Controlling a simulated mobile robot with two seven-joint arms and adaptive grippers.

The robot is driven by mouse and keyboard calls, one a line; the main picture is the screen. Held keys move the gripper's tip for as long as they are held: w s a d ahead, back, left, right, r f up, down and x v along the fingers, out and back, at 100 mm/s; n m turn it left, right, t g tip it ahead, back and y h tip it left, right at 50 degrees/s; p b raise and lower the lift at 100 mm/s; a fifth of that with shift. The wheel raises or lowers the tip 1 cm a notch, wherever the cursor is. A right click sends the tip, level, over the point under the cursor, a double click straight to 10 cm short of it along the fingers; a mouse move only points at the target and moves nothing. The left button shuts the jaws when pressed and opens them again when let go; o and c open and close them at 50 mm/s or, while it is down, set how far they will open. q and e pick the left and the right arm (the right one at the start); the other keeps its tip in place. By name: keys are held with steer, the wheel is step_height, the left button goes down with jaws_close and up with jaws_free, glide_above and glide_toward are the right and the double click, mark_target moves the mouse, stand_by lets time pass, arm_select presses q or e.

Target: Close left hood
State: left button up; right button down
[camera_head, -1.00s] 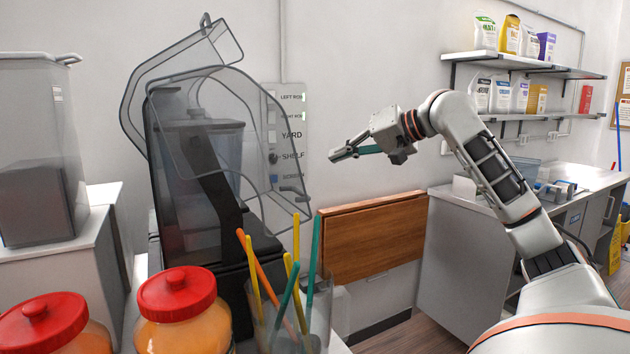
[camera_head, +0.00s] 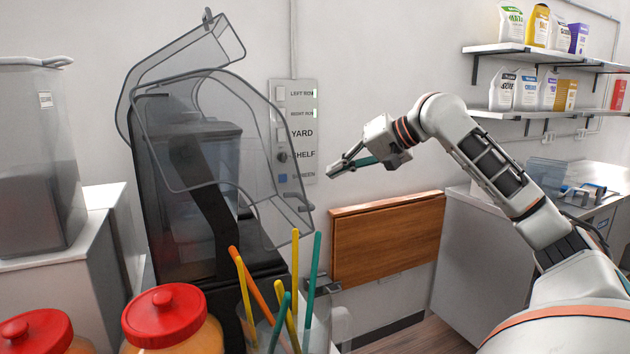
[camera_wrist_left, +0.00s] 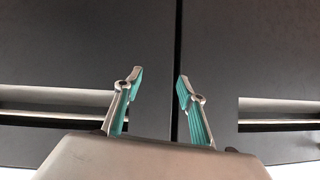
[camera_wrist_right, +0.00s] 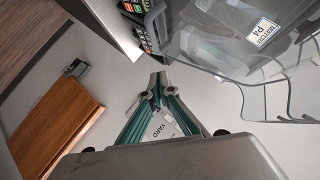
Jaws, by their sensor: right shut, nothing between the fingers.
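A dark machine (camera_head: 240,262) stands at the left of the head view under two clear grey hoods. One hood (camera_head: 185,62) is tilted up, its small handle at the top. The other hood (camera_head: 255,130) slopes down in front, its handle at the lower right; I cannot tell which is the left one. Clear hood plastic (camera_wrist_right: 215,45) also shows in the right wrist view. My right gripper (camera_head: 332,173) is shut and empty, right of the hoods and apart from them; its tips show in the right wrist view (camera_wrist_right: 158,78). My left gripper (camera_wrist_left: 155,78) is open and empty, before dark panels.
Red-lidded jars (camera_head: 165,315) and a cup of coloured sticks (camera_head: 285,325) stand in front of the machine. A grey bin (camera_head: 40,160) is at the left. A wooden panel (camera_head: 388,240) and a labelled switch plate (camera_head: 297,130) are on the wall behind. Shelves hang at right.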

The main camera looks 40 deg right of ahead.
arm_select(q)
steer(key=shift+s+a+f+g+y+p, duration=0.3)
steer(key=shift+s+a+f+p, duration=0.15)
steer(key=shift+s+a+f, duration=0.25)
arm_select(e)
steer(key=w+a+f, duration=0.3)
steer(key=w+f, duration=0.1)
steer(key=f, duration=0.1)
steer(key=shift+a+f, duration=0.15)
steer(key=shift+a, duration=0.05)
